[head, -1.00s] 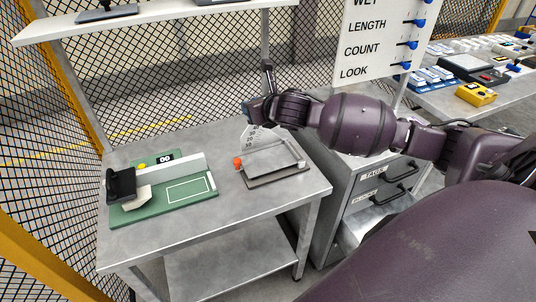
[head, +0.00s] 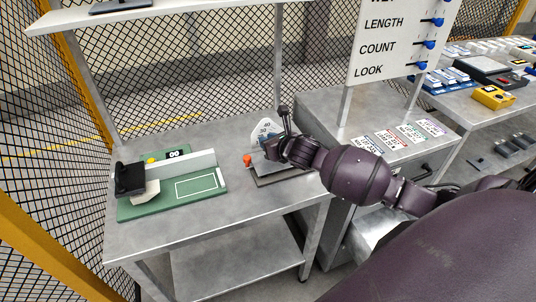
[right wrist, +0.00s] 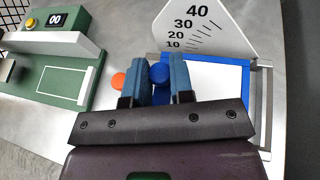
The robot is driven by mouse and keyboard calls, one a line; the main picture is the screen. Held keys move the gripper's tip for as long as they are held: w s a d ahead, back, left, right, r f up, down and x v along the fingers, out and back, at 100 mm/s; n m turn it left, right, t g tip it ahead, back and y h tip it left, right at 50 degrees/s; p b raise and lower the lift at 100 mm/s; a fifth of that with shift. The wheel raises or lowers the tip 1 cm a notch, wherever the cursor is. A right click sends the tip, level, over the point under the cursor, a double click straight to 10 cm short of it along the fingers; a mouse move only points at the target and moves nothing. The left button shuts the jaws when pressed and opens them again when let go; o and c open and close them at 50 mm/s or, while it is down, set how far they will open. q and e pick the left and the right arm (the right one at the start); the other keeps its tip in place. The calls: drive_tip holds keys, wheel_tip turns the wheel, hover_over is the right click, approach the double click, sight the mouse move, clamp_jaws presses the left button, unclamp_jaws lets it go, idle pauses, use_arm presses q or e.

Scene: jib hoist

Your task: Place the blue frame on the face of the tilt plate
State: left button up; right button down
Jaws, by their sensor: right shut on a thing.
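The tilt plate shows a pale face (right wrist: 215,82) in the right wrist view, beside a white angle scale (right wrist: 195,28) marked 10 to 40. Its orange knob (right wrist: 118,80) is to the left. The blue frame (right wrist: 248,92) borders the pale face along its top and right; its left and lower parts are hidden by my gripper. My right gripper (right wrist: 160,72) is shut on the frame's round blue knob (right wrist: 159,73). I cannot tell if the frame touches the face. In the head view, my right gripper (head: 275,147) covers most of the plate. My left gripper is not in view.
A green fixture (head: 175,188) with a display and black clamp stands left on the grey table (head: 240,205). A cabinet (head: 400,165) with printed cards is to the right. A sign board (head: 395,40) stands behind it. The front table strip is clear.

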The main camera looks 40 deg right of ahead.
wheel_tip(320, 180, down, 5)
drive_tip(key=shift+r+b, duration=0.1)
drive_tip(key=shift+b, duration=0.3)
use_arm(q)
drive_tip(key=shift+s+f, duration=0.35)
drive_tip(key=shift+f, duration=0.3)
use_arm(e)
drive_tip(key=c, duration=1)
unclamp_jaws()
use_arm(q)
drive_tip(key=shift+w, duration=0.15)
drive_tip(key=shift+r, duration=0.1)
